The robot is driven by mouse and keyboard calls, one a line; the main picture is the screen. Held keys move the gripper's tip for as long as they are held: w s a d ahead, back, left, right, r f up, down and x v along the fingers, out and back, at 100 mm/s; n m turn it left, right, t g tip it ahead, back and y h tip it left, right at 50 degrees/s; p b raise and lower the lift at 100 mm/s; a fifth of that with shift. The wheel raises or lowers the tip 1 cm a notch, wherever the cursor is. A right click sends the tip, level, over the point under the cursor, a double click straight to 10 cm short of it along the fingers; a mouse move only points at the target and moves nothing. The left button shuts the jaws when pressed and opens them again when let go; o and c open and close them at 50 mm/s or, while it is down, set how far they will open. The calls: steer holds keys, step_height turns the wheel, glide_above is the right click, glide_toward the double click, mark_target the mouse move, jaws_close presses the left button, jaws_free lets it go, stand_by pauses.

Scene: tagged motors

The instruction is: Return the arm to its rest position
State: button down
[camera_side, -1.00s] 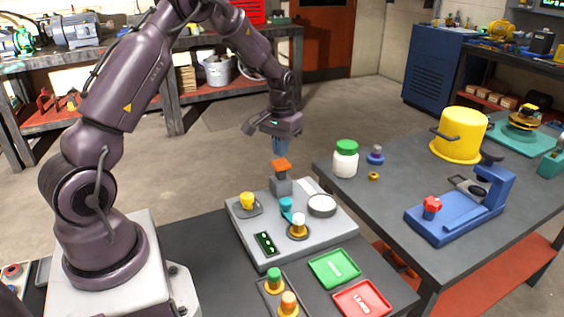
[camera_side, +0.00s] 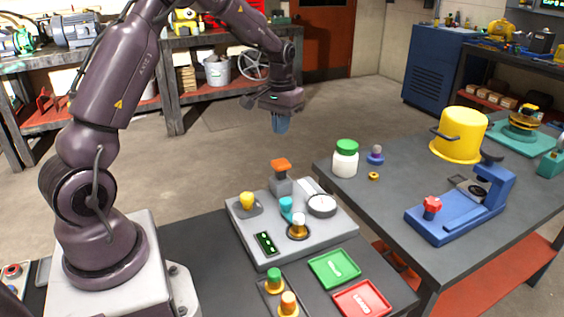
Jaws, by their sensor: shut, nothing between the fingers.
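My gripper (camera_side: 281,124) hangs pointing down in the air above the grey test station (camera_side: 258,232). Its bluish fingers are shut with nothing between them. It is well clear of the orange-topped grey block (camera_side: 281,178) below it and touches nothing. My arm arches from its white base at the left up over the bench, and its upper bend is cut off by the top edge of the picture.
The station bears a yellow knob (camera_side: 247,201), a teal piece (camera_side: 286,206) and a round dial (camera_side: 321,205). Green (camera_side: 334,267) and red (camera_side: 362,299) trays lie in front. The right table holds a white jar (camera_side: 345,160), yellow pot (camera_side: 459,134) and blue fixture (camera_side: 455,218).

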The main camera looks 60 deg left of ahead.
steer(key=shift+f, duration=0.1)
steer(key=s+d+r+m+t, duration=0.2)
steer(key=s+d+r+m, duration=0.1)
steer(key=s+d+r, duration=0.4)
steer(key=s+d+r+m+t, duration=0.3)
steer(key=s+d+r, duration=0.4)
steer(key=s+d, duration=0.6)
steer(key=shift+s+d+r+t, duration=0.2)
steer(key=shift+d+r+t, duration=0.1)
steer(key=shift+d, duration=0.2)
steer(key=c, duration=1.8)
jaws_free()
